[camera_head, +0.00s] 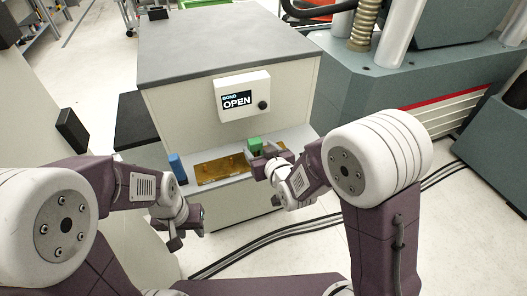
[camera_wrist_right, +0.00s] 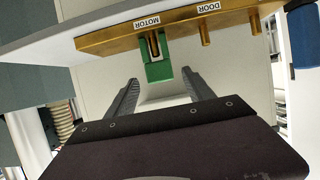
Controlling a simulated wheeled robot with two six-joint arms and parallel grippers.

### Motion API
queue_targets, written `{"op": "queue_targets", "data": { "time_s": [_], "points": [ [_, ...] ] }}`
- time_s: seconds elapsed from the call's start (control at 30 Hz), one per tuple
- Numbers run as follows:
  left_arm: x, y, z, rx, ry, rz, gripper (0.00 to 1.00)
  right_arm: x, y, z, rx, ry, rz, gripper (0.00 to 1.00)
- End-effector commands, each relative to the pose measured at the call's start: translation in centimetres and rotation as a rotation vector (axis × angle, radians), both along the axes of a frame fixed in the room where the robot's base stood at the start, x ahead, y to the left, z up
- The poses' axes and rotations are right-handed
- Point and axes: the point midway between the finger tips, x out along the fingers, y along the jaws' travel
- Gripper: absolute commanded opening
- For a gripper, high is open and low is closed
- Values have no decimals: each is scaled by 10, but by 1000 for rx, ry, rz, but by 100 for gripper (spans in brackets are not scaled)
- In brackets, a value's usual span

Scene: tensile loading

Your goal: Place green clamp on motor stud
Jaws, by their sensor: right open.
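The green clamp (camera_head: 254,145) is at the right part of the brass plate (camera_head: 215,172) on the cabinet's ledge. In the right wrist view the green clamp (camera_wrist_right: 159,71) sits around the stud under the MOTOR label, with the stud showing in its slot. My right gripper (camera_wrist_right: 156,88) is open, its two fingers apart and pointing at the clamp, with no visible grip on it. In the head view my right gripper (camera_head: 268,160) is close to the clamp and partly hides it. My left gripper (camera_head: 182,228) hangs in front of the ledge, empty, with its fingers apart.
A blue clamp-like piece (camera_head: 178,169) stands at the ledge's left end. It also shows in the right wrist view (camera_wrist_right: 303,35). The DOOR stud (camera_wrist_right: 205,34) is bare. A display box (camera_head: 242,96) reading OPEN is on the cabinet front above the ledge.

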Motion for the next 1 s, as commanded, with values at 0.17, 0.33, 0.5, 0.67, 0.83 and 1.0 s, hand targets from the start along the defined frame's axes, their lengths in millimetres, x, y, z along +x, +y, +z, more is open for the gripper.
{"op": "queue_targets", "data": {
  "time_s": [0.17, 0.33, 0.5, 0.67, 0.83, 1.0],
  "points": [
    [0, 0, -38, 0, 1, 0, 36, -15, -7, 0, -1, -11, -8, 62],
    [0, 0, -63, 0, 0, 0, 36, -27, -10, 7, -1, -7, -5, 62],
    [0, 0, -71, 0, 0, 0, 36, -35, -11, 12, 0, -1, -1, 62],
    [0, 0, -70, 0, 0, 0, 36, -36, -12, 15, 0, 1, 1, 62],
    [0, 0, -70, 0, 0, 0, 36, -36, -13, 13, -2, 10, -2, 62],
    [0, 0, -70, 0, 0, 0, 36, -69, -69, -70, -71, 371, -91, 62]
  ]
}}
